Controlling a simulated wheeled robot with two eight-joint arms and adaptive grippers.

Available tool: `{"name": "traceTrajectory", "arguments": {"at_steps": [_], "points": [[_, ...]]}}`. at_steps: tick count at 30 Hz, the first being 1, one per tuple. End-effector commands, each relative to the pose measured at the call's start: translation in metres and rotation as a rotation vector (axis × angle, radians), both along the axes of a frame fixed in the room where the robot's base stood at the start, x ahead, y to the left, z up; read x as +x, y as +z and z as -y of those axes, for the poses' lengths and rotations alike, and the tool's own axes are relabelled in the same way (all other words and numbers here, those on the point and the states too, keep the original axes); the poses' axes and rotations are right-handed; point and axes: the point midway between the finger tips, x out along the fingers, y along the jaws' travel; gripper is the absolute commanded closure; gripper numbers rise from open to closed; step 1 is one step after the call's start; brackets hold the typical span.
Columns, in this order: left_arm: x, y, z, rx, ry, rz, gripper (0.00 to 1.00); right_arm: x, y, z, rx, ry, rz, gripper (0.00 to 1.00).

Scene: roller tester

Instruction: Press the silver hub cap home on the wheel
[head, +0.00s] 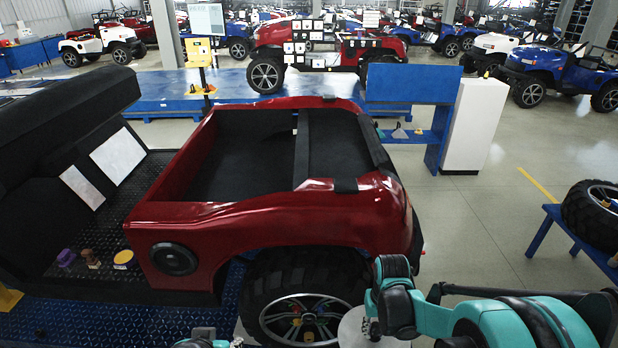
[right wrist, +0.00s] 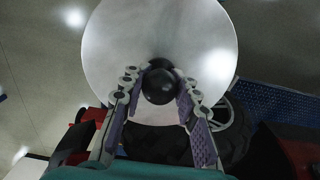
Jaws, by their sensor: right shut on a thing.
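The silver hub cap (head: 362,330) is a pale round disc at the bottom of the head view, partly cut off by the frame edge. In the right wrist view the hub cap (right wrist: 160,40) fills the upper middle, with a black round knob (right wrist: 158,85) at its centre. My right gripper (right wrist: 160,92) is shut on that knob. The wheel (head: 305,310), a black tyre with a silver spoked rim, sits under the red body. The cap is to the right of the rim's centre and apart from it. A teal and grey part of my left arm barely shows at the bottom edge.
The red car body (head: 270,228) with its fender stands above the wheel. A spare wheel (head: 596,212) rests on a blue stand at right. Coloured knobs (head: 123,259) sit on the dark panel at left. Open floor (head: 490,230) lies to the right of the car.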

Motion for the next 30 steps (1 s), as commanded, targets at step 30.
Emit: {"name": "traceTrajectory", "arguments": {"at_steps": [30], "points": [[0.000, -0.129, 0.000, 0.000, 0.000, 0.000, 0.60, 0.007, -0.112, -0.019, 0.000, 0.096, 0.000, 1.00]]}}
